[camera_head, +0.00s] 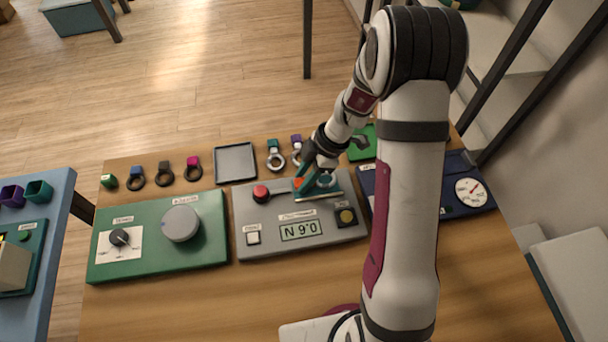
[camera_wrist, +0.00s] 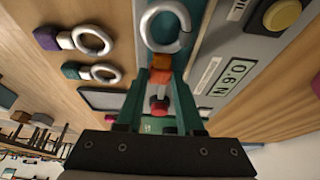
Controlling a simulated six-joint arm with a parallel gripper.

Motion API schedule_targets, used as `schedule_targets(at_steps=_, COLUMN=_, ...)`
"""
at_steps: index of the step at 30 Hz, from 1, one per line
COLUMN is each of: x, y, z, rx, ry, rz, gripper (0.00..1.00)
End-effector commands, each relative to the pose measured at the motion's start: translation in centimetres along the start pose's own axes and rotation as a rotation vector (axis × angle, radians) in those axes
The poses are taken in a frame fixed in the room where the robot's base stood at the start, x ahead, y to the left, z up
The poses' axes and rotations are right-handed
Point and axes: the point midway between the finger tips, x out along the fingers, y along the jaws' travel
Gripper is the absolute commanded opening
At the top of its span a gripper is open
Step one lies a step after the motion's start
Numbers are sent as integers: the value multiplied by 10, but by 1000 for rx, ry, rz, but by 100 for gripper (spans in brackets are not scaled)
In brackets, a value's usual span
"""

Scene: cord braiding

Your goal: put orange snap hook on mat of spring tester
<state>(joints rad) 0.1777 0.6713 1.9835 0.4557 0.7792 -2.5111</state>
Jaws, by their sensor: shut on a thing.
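The orange snap hook (camera_wrist: 161,61) has an orange block and a silver open ring. My gripper (camera_wrist: 160,76) is shut on the orange block, with the ring pointing away from the fingers. In the head view, the orange block (camera_head: 298,184) shows beside my gripper (camera_head: 306,182), over the spring tester (camera_head: 283,215), a grey panel with a number display. The ring is over the teal mat (camera_head: 335,188) at the panel's back right; the mat also shows around the ring in the wrist view (camera_wrist: 186,50). I cannot tell whether the hook touches the mat.
A red knob (camera_head: 261,193) stands on the panel left of my gripper. Teal (camera_head: 273,147) and purple (camera_head: 296,140) hooks lie behind, near an empty grey tray (camera_head: 236,162). A green panel (camera_head: 150,255) is left, a blue gauge panel (camera_head: 450,200) right. The front table is clear.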

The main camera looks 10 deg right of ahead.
Motion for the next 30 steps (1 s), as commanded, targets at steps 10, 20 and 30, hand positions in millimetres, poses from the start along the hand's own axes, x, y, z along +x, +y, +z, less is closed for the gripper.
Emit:
schedule_targets(at_steps=10, x=3, y=0, z=1, rx=0, ry=0, rz=0, gripper=0)
schedule_targets(at_steps=20, x=6, y=0, z=2, rx=0, ry=0, rz=-1, gripper=47)
schedule_targets(at_steps=30, x=5, y=-1, z=2, rx=0, ry=1, rz=-2, gripper=71)
